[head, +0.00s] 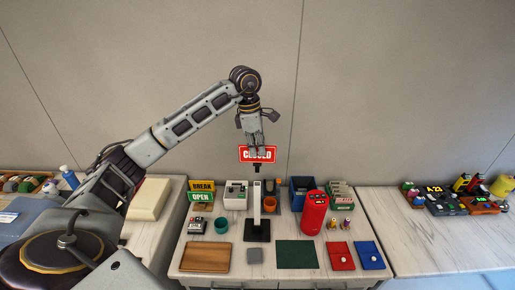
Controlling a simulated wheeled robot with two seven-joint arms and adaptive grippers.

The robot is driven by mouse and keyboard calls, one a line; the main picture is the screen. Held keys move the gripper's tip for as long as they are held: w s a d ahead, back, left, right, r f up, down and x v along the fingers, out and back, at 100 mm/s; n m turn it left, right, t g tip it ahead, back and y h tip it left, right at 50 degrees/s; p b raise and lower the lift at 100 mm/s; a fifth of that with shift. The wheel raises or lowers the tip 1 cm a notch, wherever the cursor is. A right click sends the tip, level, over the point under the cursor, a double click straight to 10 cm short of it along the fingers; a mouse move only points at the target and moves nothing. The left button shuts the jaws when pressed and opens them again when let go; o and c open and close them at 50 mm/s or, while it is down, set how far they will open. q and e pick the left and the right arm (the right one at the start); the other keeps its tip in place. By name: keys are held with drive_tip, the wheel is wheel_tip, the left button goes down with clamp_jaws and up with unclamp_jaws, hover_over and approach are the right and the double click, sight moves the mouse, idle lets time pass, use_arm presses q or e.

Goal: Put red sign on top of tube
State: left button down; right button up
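The red sign (243,155) with white "CLOSED" lettering is upright at the middle of the head view. My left gripper (256,146) comes down from above and its fingers are shut on the sign's top edge, covering part of the lettering. A short dark piece shows under the sign. Directly below it stands a pale upright tube (257,207) on a black square base (257,236). I cannot tell whether the dark piece touches the tube's top. My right gripper is not in view.
Yellow "BREAK" (202,186) and green "OPEN" (200,197) signs stand at left.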

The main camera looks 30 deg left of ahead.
sight(257, 162)
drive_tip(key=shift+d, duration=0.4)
use_arm(q)
drive_tip(key=shift+a+f, duration=0.1)
drive_tip(key=shift+f, duration=0.05)
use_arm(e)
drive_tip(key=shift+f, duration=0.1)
use_arm(q)
drive_tip(key=shift+f+b, duration=0.85)
drive_tip(key=shift+f, duration=0.25)
drive_tip(key=shift+f+b, duration=0.7)
drive_tip(key=shift+f, duration=0.5)
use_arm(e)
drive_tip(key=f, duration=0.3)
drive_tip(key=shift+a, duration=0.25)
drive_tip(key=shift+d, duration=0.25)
use_arm(q)
drive_tip(key=shift+f+b, duration=0.35)
drive_tip(key=shift+b, duration=0.05)
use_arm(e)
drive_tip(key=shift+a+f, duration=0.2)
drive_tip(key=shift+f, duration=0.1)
use_arm(q)
drive_tip(key=shift+f+b, duration=0.3)
drive_tip(key=shift+f, duration=0.15)
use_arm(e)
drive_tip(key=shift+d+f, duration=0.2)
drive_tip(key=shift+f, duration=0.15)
